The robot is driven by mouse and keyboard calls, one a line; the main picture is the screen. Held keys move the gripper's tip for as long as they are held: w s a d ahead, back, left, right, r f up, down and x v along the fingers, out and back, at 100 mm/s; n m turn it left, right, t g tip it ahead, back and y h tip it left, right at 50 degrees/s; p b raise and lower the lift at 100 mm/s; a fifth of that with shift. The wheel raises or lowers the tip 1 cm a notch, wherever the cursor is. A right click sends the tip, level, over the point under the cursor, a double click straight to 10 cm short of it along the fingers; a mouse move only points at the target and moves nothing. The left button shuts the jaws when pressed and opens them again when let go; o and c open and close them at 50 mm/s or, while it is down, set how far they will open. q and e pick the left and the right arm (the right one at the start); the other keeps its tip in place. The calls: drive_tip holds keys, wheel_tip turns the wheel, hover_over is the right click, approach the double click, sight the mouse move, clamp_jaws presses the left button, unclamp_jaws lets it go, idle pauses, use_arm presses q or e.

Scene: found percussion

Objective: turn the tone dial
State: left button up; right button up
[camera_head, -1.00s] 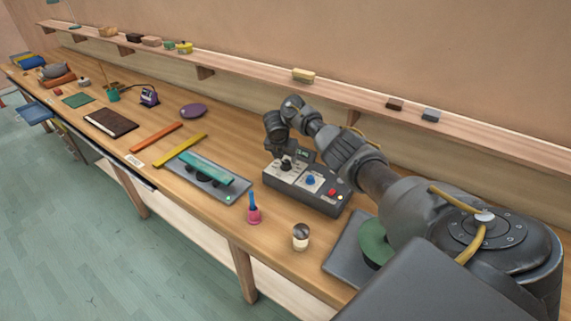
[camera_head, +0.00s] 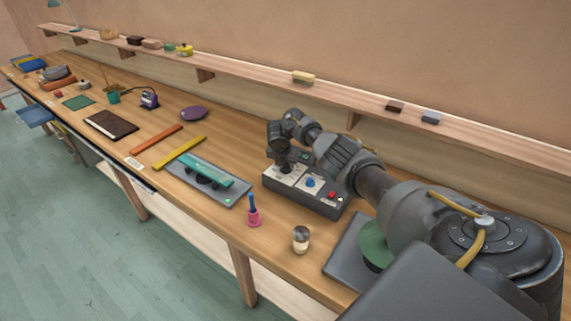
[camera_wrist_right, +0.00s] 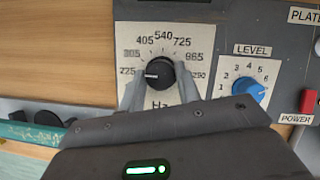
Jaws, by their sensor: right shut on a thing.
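The tone dial (camera_wrist_right: 160,74) is a black knob with a white pointer line on a pale plate marked in Hz, from 225 at the left to the right-hand end. Its pointer is turned to the left, near the 225 mark. My right gripper (camera_wrist_right: 160,84) is shut on the dial, one finger on each side. In the head view my right gripper (camera_head: 284,164) is down at the grey control box (camera_head: 300,200) and largely hides the dial. My left gripper is not in view.
A blue level knob (camera_wrist_right: 243,90) and a red power button (camera_wrist_right: 308,101) sit to the right on the same box. A pink-and-blue bell (camera_head: 253,212), a small jar (camera_head: 300,239) and a tray with a teal bar (camera_head: 207,170) stand nearby. A shelf (camera_head: 340,110) runs along the wall.

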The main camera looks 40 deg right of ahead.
drive_tip(key=m, duration=0.1)
drive_tip(key=m+g+b, duration=0.1)
drive_tip(key=shift+w+a+f+m, duration=0.1)
drive_tip(key=shift+w+m, duration=0.05)
drive_tip(key=shift+m, duration=0.25)
drive_tip(key=shift+m+g+b, duration=0.6)
drive_tip(key=shift+m+b, duration=0.7)
drive_tip(key=shift+m, duration=0.2)
drive_tip(key=o, duration=1)
drive_tip(key=shift+c, duration=0.2)
drive_tip(key=v, duration=1.1)
drive_tip(key=shift+a+p, duration=0.2)
drive_tip(key=shift+p, duration=0.1)
drive_tip(key=shift+f, duration=0.1)
